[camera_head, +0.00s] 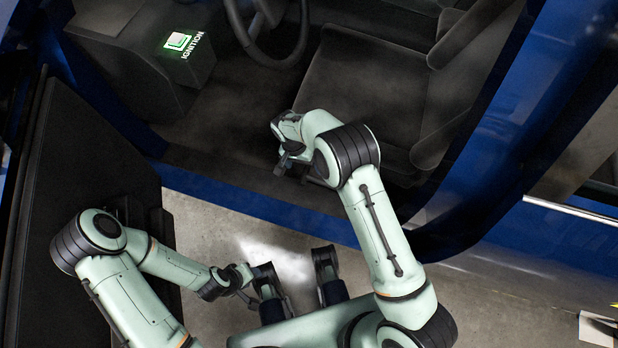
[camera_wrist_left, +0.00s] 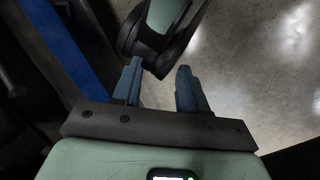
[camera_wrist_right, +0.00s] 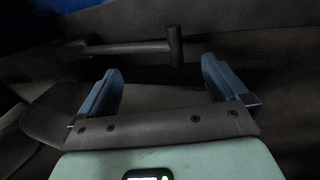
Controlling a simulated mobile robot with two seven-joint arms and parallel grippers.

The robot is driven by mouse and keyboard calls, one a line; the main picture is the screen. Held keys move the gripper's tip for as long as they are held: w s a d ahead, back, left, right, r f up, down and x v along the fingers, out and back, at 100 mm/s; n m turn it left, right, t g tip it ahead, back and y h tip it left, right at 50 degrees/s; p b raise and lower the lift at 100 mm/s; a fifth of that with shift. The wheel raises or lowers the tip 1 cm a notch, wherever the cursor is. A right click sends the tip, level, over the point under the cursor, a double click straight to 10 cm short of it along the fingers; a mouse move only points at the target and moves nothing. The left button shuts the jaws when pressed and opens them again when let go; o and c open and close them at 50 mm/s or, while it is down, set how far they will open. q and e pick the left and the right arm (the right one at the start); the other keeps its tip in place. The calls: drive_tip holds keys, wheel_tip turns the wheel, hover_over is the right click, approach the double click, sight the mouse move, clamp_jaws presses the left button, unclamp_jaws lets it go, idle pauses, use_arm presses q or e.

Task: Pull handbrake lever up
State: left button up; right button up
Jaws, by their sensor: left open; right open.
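A dark lever with a crosswise grip at its end (camera_wrist_right: 174,46) shows in the right wrist view, just beyond my right gripper's fingertips. I take it to be the handbrake lever. My right gripper (camera_wrist_right: 160,82) is open, with the lever's end ahead of the gap between its fingers and apart from them. In the head view my right gripper (camera_head: 290,168) is low beside the driver's seat, and the lever is hidden there. My left gripper (camera_wrist_left: 158,84) is open and empty over the floor outside the car; it also shows in the head view (camera_head: 268,283).
The driver's seat (camera_head: 345,90) is behind my right gripper. A steering wheel (camera_head: 268,30) and a lit ignition panel (camera_head: 178,42) are farther back. The open door (camera_head: 85,190) stands at the left. The blue sill (camera_head: 260,205) runs below my right forearm.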

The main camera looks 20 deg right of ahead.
use_arm(q)
drive_tip(key=w+f, duration=0.1)
drive_tip(key=w+a+f+b, duration=0.1)
drive_tip(key=shift+w+a+t, duration=0.15)
drive_tip(key=shift+w+t, duration=0.2)
drive_tip(key=shift+t, duration=0.05)
use_arm(e)
wheel_tip(320, 180, down, 10)
drive_tip(key=s+d, duration=0.1)
drive_tip(key=shift+d+r, duration=0.2)
drive_tip(key=shift+d, duration=0.1)
drive_tip(key=shift+s, duration=0.1)
drive_tip(key=c, duration=1.5)
